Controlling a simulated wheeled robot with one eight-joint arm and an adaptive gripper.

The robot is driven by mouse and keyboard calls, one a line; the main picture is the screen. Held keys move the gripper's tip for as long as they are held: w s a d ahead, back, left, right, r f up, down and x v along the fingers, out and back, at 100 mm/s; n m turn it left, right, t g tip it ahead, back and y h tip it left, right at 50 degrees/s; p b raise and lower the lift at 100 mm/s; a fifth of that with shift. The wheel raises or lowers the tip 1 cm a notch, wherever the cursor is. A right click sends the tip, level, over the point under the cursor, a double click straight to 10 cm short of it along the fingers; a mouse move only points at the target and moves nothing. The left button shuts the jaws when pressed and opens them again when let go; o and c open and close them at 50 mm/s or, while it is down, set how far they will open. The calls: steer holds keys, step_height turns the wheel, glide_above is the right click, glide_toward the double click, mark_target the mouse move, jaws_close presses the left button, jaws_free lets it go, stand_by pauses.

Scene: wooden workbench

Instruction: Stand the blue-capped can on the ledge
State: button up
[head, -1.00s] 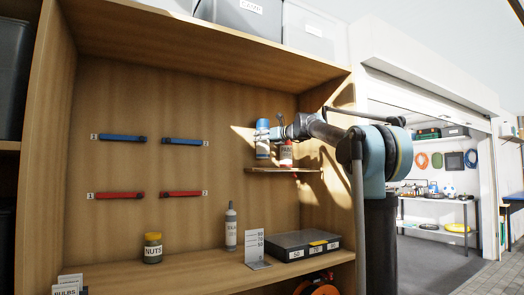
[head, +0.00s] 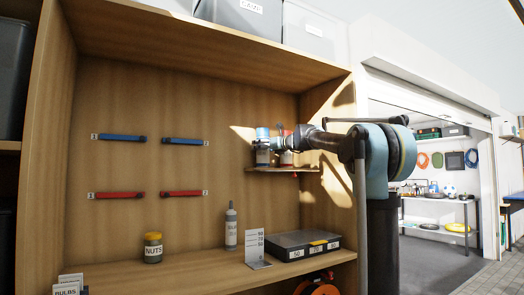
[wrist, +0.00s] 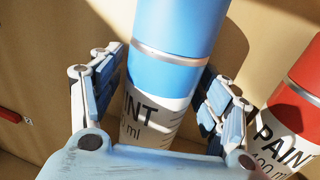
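The blue-capped can (head: 263,133) is upright at the left part of the small wooden ledge (head: 285,170), its base at about the ledge's top. In the wrist view the can (wrist: 175,55) fills the middle, with a blue cap, a blue band and a white label reading "NT" and "ml". My gripper (head: 268,145) reaches it from the right. Its two fingers (wrist: 160,92) lie along both sides of the can and look shut on it. The can's bottom is hidden in the wrist view by my gripper; base contact is hard to confirm.
A red paint can (wrist: 300,105) stands close to the right on the ledge, partly hidden by my gripper in the head view. Below are a grey bottle (head: 231,228), a nuts jar (head: 153,248) and a dark case (head: 302,243). Blue and red bars hang on the back panel.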

steer(key=shift+r, duration=0.1)
steer(key=v, duration=1.2)
steer(key=s+d+f+n+g+h, duration=0.1)
steer(key=s+f+n+g+h, duration=0.1)
steer(key=s+f+n, duration=0.65)
steer(key=s+d+f+n+g+h, duration=0.15)
steer(key=s+f, duration=0.45)
steer(key=f, duration=0.8)
steer(key=s+d+f+n+g+h, duration=0.1)
steer(key=s+f+n+g, duration=0.2)
steer(key=s+f+n, duration=0.6)
steer(key=s+d+f+n+g+h, duration=0.1)
steer(key=s+d+f, duration=0.4)
steer(key=f, duration=0.6)
steer(key=s+d+f+n+g+h, duration=0.1)
steer(key=s+d+f+n+h, duration=0.3)
steer(key=s+f, duration=0.5)
steer(key=s+d+f+n+g+h, duration=0.2)
steer(key=s+d+f, duration=0.4)
steer(key=f, duration=0.7)
steer(key=shift+s+n+h, duration=0.5)
steer(key=shift+n+h, duration=0.1)
steer(key=shift+h, duration=0.15)
